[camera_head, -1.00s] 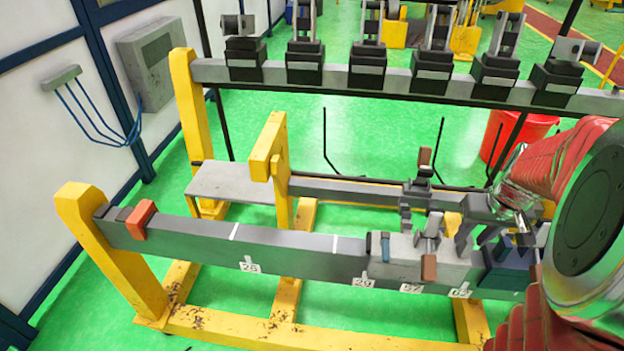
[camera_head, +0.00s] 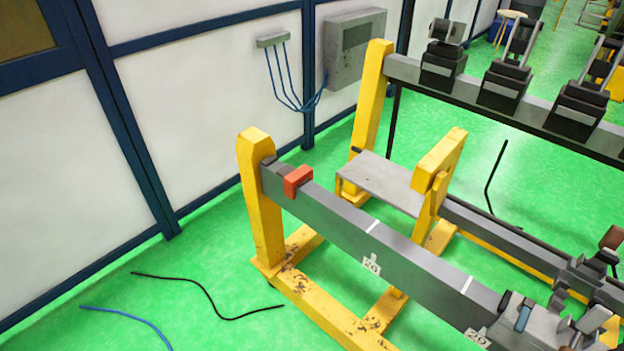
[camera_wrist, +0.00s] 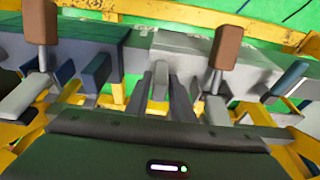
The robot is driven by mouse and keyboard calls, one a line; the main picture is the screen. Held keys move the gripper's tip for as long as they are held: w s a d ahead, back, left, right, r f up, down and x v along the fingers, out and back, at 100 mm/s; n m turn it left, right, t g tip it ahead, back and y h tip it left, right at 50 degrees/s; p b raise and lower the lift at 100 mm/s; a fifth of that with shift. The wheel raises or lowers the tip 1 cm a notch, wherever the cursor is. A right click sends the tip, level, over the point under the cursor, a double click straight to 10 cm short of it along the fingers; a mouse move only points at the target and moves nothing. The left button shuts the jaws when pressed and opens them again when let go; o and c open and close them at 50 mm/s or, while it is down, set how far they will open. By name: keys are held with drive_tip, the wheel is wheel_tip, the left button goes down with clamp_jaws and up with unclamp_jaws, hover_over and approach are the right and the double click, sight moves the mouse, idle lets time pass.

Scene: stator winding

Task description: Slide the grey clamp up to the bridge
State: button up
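The grey clamp (camera_head: 540,322) sits on the front rail at the lower right of the head view, cut off by the frame edge. In the wrist view its pale block (camera_wrist: 187,48) stands behind the fingers, beside a lever with a brown handle (camera_wrist: 226,45). My gripper (camera_wrist: 162,90) has its two dark fingers on either side of a small grey lug (camera_wrist: 160,80). I cannot tell whether they press on it. The gripper is outside the head view. A yellow upright with a crosspiece (camera_head: 440,163), possibly the bridge, stands between the rails.
The front rail (camera_head: 385,238) is bare between the clamp and the orange block (camera_head: 297,181) at its far end. A grey plate (camera_head: 380,182) lies behind it. A second brown-handled lever (camera_wrist: 40,22) stands left in the wrist view. Cables (camera_head: 205,292) lie on the floor.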

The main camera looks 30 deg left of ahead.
approach(533, 315)
drive_tip(key=shift+x, duration=2.6)
drive_tip(key=shift+w+a, duration=0.75)
drive_tip(key=shift+a, duration=1.8)
drive_tip(key=shift+w+a, duration=0.7)
drive_tip(key=shift+a, duration=1.85)
drive_tip(key=shift+w+a, duration=0.75)
drive_tip(key=shift+a, duration=1.85)
